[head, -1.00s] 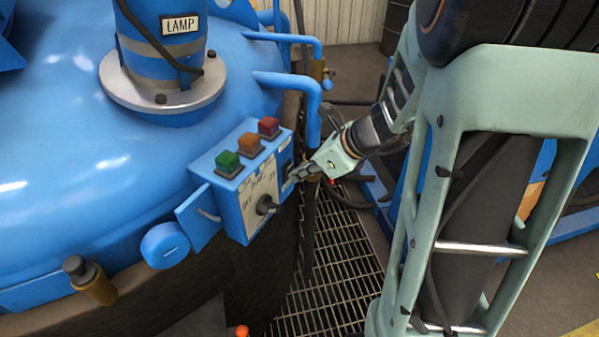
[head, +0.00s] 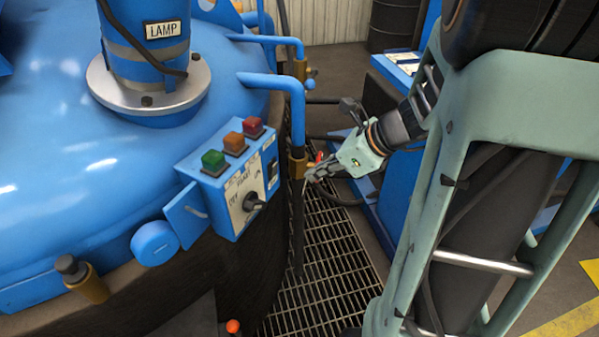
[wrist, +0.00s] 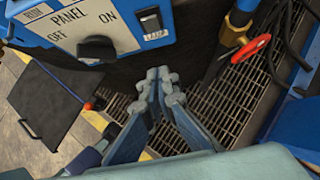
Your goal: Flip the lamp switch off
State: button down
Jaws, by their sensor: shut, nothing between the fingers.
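The blue control box (head: 226,222) on the side of the furnace carries a small black rocker switch (head: 272,168) on its right-hand face. In the wrist view the rocker (wrist: 151,22) sits right of the PANEL plate, above a small label too blurred to read surely. Which way it is tipped I cannot tell. My gripper (head: 308,179) is shut and empty, right of the box and clear of it. In the wrist view its fingertips (wrist: 160,78) meet below the rocker, apart from it.
A black PANEL OFF/ON knob (head: 254,202) and green (head: 214,163), orange (head: 234,143) and red (head: 253,127) buttons are on the box. A blue pipe (head: 297,110) and a red-handled valve (wrist: 251,48) stand close by. Floor grating (head: 325,260) lies below.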

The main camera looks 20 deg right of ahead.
jog(key=shift+s+d+f+p+v, duration=0.1)
jog(key=shift+v, duration=0.65)
jog(key=shift+s+d+f+p+v, duration=0.1)
jog(key=shift+f+v, duration=0.05)
jog(key=shift+v, duration=0.6)
jog(key=shift+s+d+f+p+v, duration=0.1)
jog(key=shift+v, duration=0.7)
jog(key=shift+w, duration=0.1)
